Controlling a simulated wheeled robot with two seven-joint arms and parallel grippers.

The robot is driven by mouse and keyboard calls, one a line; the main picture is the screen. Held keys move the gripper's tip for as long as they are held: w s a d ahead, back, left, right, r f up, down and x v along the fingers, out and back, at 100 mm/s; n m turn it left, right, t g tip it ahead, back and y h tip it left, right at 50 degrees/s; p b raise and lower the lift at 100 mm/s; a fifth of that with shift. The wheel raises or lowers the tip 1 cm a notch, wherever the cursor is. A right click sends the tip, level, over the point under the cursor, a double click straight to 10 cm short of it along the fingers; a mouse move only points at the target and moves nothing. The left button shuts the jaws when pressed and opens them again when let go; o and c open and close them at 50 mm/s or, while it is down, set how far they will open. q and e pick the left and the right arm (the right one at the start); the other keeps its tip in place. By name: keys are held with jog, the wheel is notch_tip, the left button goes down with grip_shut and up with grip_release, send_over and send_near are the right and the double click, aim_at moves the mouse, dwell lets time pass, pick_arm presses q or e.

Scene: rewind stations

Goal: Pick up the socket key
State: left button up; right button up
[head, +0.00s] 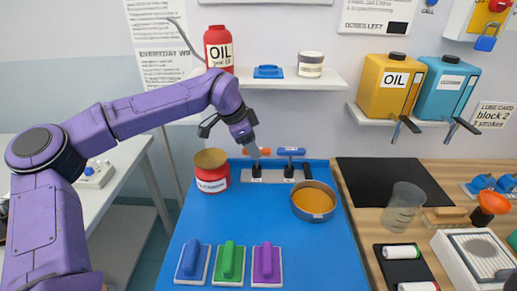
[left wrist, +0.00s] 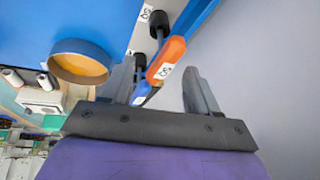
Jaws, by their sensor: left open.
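Two T-handled keys stand upright in a pale holder (head: 275,176) at the back of the blue mat. One has an orange handle (head: 265,151) and one a blue handle (head: 291,151); I cannot tell which is the socket key. My left gripper (head: 252,148) is open just above the orange handle and partly covers it. Nothing is held. My right gripper is out of view.
On the blue mat (head: 240,225) stand a red jar (head: 212,180), a round pan of amber liquid (head: 313,206) and several coloured blocks (head: 229,262). A shelf (head: 290,80) with an oil can (head: 218,48) hangs close above my gripper. The mat's middle is clear.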

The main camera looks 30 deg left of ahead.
aim_at(257, 162)
pick_arm(q)
jog(key=x, duration=0.2)
jog(key=p+x, duration=0.2)
jog(key=x, duration=0.1)
jog(key=shift+w+d+f, duration=0.15)
jog(key=shift+w+f, duration=0.05)
jog(key=shift+w, duration=0.2)
jog(key=shift+s, duration=0.1)
jog(key=shift+c, duration=0.9)
jog(key=shift+r, duration=0.1)
grip_shut()
